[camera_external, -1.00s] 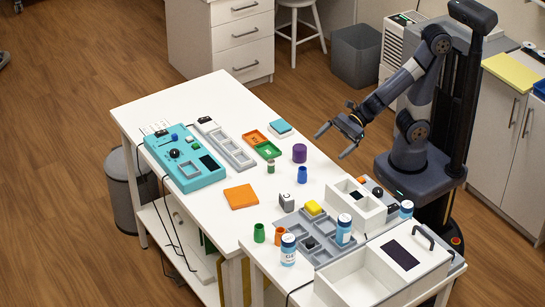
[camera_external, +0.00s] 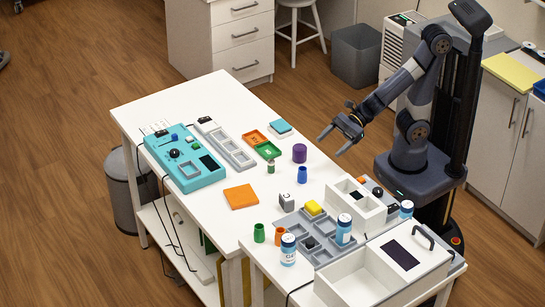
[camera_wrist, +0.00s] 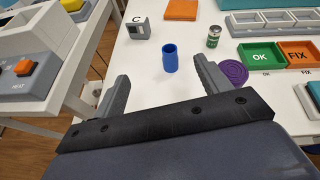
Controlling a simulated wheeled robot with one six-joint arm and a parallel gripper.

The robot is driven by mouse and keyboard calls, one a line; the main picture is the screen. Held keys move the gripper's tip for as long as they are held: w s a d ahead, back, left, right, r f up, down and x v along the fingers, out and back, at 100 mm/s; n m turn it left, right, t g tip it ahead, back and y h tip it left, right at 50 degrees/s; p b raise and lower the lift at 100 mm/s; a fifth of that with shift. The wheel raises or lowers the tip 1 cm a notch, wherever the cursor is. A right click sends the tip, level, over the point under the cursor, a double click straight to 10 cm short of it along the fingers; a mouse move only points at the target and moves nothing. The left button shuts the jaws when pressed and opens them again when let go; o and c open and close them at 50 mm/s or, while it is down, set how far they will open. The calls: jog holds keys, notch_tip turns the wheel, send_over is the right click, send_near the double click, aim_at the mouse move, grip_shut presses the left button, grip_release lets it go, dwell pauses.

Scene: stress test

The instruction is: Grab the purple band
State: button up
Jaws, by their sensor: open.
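My gripper (camera_external: 338,144) is open and empty, above and to the right of the purple band. In the wrist view my gripper (camera_wrist: 160,85) has its fingers spread wide, with a blue cylinder (camera_wrist: 170,57) seen beyond the gap between them.
A small green-grey jar (camera_wrist: 213,37) stands near the band. Green OK tray (camera_wrist: 262,55) and orange FIX tray (camera_wrist: 302,54) lie beyond it.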

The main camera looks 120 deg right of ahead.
jog(key=shift+n+y, duration=0.4)
jog(key=shift+y, duration=0.1)
jog(key=d, duration=0.2)
jog(key=d+f, duration=0.1)
jog(key=d, duration=0.2)
jog(key=w+d+f, duration=0.1)
jog(key=d, duration=0.2)
jog(key=shift+d+p, duration=0.1)
jog(key=shift+p, duration=0.2)
jog(key=y, duration=0.2)
send_near(295, 156)
jog(key=w, duration=0.1)
jog(key=w+f, duration=0.1)
jog(key=w+a, duration=0.1)
jog(key=shift+f+g, duration=0.3)
jog(key=shift+f, duration=0.05)
jog(key=shift+w+r+x, duration=0.1)
jog(key=shift+r+x, duration=0.05)
jog(key=shift+x, duration=0.75)
jog(key=shift+w+r+x, duration=0.1)
jog(key=shift+r+x, duration=0.05)
jog(key=shift+x, duration=0.75)
jog(key=shift+r+x, duration=0.15)
jog(key=shift+x, duration=0.8)
jog(key=shift+c, duration=0.2)
